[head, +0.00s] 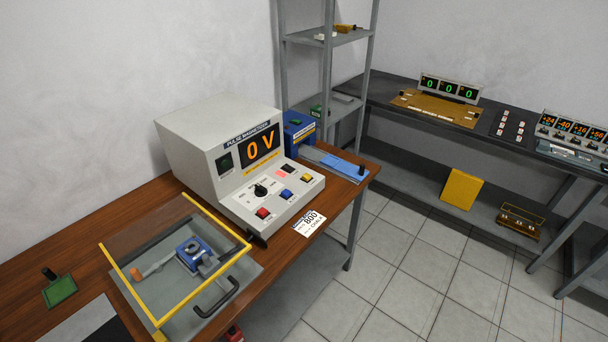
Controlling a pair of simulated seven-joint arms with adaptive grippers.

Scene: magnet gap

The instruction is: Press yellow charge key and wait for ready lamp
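The pulse magnetizer (220,155) is a light grey console on the brown table, its orange display (262,144) reading 0 V. The yellow charge key (307,178) is on its sloped front panel, at the right of the row. A blue key (286,193) and a red key (263,213) sit to its left. A small pinkish-red lit patch (283,170) is above the blue key; I cannot tell whether it is the ready lamp. A dark square window (225,163) is left of the display. Neither gripper is in view.
A yellow-framed clear cover (128,285) lies over a tray with a blue fixture (192,251). A card reading 800 (309,222) lies by the table's front edge. A blue box (299,128) stands behind the console. Tiled floor (400,270) is open to the right, before a dark bench (395,95).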

